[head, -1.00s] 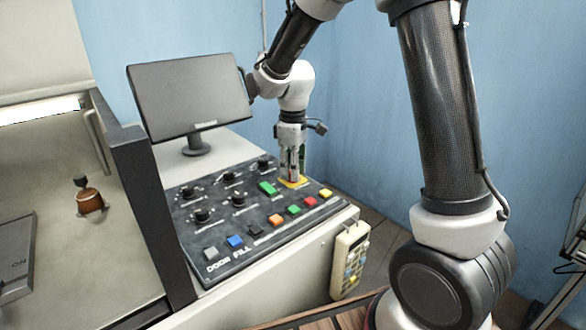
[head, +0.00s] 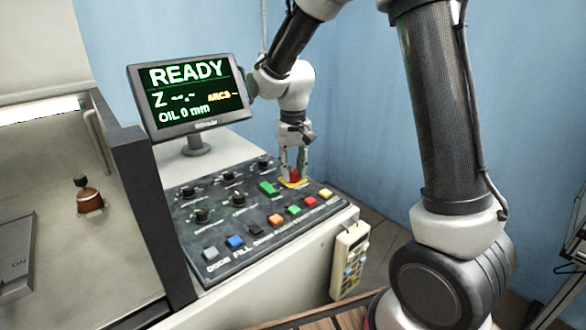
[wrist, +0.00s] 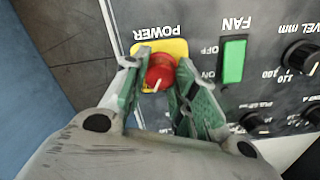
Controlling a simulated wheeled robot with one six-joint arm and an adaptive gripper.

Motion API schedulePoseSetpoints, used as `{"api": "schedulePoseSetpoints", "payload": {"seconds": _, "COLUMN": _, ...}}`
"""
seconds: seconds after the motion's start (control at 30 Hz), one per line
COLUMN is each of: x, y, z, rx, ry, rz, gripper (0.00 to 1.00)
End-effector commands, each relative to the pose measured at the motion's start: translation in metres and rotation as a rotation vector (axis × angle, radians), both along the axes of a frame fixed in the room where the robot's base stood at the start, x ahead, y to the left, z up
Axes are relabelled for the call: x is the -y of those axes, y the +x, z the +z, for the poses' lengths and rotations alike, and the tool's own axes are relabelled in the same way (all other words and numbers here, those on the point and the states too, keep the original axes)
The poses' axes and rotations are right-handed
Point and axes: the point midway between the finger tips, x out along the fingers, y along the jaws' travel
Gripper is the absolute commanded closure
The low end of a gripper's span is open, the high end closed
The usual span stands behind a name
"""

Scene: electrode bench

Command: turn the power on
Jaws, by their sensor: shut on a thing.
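The red power knob (wrist: 160,70) sits on a yellow plate (wrist: 176,47) beside the label POWER in the wrist view. In the head view the knob (head: 294,175) shows at the far right corner of the control panel (head: 225,216). My gripper (wrist: 160,76) is over the knob with a green-padded finger on each side, shut on it. It also shows in the head view (head: 293,172), pointing down. The monitor (head: 193,95) is lit and reads READY, with Z dashes and OIL 0 mm below.
A green FAN switch (wrist: 234,61) and black dials (wrist: 300,57) are close to the knob. Several coloured buttons line the panel's front, including an orange one (head: 275,220). A beige handset (head: 349,262) hangs on the console's side.

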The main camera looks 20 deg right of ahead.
Motion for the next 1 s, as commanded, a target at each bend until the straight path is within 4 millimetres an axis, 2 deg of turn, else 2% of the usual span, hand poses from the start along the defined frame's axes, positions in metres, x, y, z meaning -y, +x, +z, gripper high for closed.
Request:
{"api": "schedulePoseSetpoints", "payload": {"seconds": 0.4, "x": -0.0001, "y": 0.0007, "z": 0.0007, "rx": 0.002, "ry": 0.0, "rz": -0.182, "gripper": 0.96}}
{"api": "schedulePoseSetpoints", "payload": {"seconds": 0.93, "x": -0.0001, "y": 0.0009, "z": 0.0008, "rx": 0.003, "ry": 0.001, "rz": -0.207, "gripper": 0.96}}
{"api": "schedulePoseSetpoints", "payload": {"seconds": 0.97, "x": -0.0001, "y": 0.0009, "z": 0.0008, "rx": 0.003, "ry": 0.001, "rz": -0.206, "gripper": 0.71}}
{"api": "schedulePoseSetpoints", "payload": {"seconds": 1.0, "x": -0.0001, "y": 0.0008, "z": 0.0007, "rx": 0.003, "ry": 0.001, "rz": -0.206, "gripper": 0.63}}
